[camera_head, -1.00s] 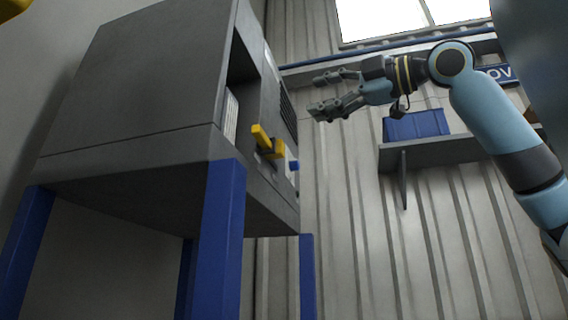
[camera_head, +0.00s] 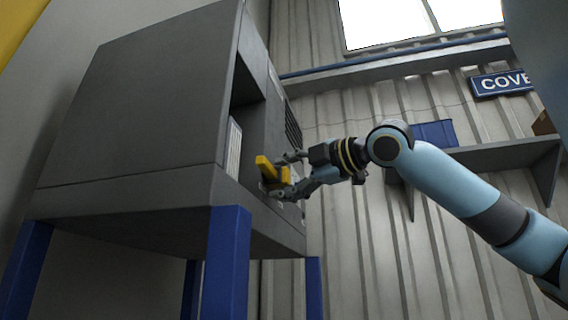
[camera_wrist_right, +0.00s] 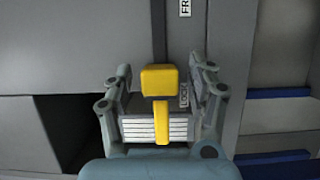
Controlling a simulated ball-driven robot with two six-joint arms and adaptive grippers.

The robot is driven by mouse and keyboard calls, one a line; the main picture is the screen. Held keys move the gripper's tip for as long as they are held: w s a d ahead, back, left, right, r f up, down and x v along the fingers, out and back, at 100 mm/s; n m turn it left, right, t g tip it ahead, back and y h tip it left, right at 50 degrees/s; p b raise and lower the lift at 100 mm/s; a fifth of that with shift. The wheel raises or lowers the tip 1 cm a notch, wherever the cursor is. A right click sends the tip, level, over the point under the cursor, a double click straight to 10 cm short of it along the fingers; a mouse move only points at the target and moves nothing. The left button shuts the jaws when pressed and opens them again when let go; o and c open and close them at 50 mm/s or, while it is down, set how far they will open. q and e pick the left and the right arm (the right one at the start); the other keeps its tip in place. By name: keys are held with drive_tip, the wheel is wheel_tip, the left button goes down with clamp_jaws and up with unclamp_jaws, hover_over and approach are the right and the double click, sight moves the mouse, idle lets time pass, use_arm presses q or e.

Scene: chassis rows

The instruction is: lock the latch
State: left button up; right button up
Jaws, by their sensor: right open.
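The yellow latch (camera_head: 266,168) sticks out from the front of the grey chassis cabinet (camera_head: 140,110). In the right wrist view the latch shows as a yellow block (camera_wrist_right: 160,82) with a narrower yellow bar below it. My right gripper (camera_head: 287,174) is open at the latch, its fingers reaching to either side of it. In the right wrist view the open fingers (camera_wrist_right: 160,95) stand left and right of the yellow block with gaps on both sides. Part of the latch is hidden behind the fingers in the head view. My left gripper is not in view.
The cabinet stands on blue legs (camera_head: 228,262) and has a dark opening beside the latch. A wall shelf (camera_head: 495,156) with a blue box (camera_head: 433,134) is behind my right arm. A blue sign (camera_head: 503,83) hangs above.

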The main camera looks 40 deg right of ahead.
drive_tip(key=shift+w, duration=0.25)
clamp_jaws()
idle(0.3)
